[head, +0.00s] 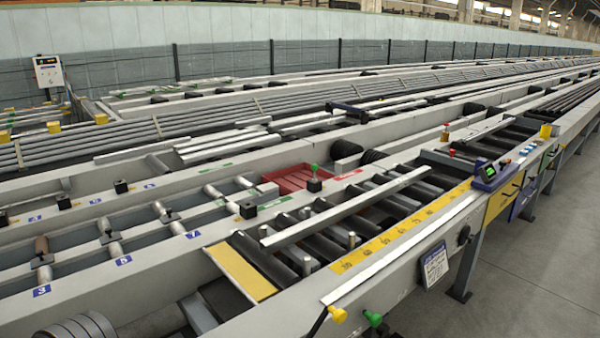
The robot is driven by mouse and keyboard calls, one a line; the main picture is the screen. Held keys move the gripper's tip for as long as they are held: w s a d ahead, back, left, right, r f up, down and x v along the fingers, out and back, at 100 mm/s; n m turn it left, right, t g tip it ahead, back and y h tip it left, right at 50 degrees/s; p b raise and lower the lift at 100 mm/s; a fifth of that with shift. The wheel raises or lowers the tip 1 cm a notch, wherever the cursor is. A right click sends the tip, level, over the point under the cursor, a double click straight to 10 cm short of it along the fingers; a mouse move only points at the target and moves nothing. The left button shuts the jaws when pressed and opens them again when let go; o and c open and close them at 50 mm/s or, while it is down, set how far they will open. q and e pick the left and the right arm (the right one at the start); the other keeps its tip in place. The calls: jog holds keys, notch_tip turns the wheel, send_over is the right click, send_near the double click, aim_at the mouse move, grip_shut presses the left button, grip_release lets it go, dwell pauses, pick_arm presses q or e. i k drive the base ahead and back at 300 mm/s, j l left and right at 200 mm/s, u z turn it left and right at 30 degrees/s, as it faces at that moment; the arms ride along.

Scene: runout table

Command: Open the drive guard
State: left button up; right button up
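No part is clearly marked as the drive guard. A yellow panel (502,200) on the side of the runout table, at the right below a small control box, looks like a guard. It appears shut, flush with the table side, with a dark handle-like piece (512,193) on it. A blue panel (524,196) sits just right of it. A flat yellow-topped plate (240,272) lies across the near end of the rollers. Neither of my grippers is in view.
A long bar (345,208) lies over the rollers. A red tray (300,178) sits mid-table. A hanging sign (434,264) and dark knob (464,235) are on the near side. The floor (540,270) at right is clear.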

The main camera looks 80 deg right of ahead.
aim_at(500, 200)
jog(key=z, duration=3.8)
jog(key=i+l+z, duration=0.25)
jog(key=i+l, duration=0.2)
jog(key=i, duration=1.35)
jog(key=i+l+z, duration=0.1)
jog(key=i+z, duration=0.15)
jog(key=i, duration=1.55)
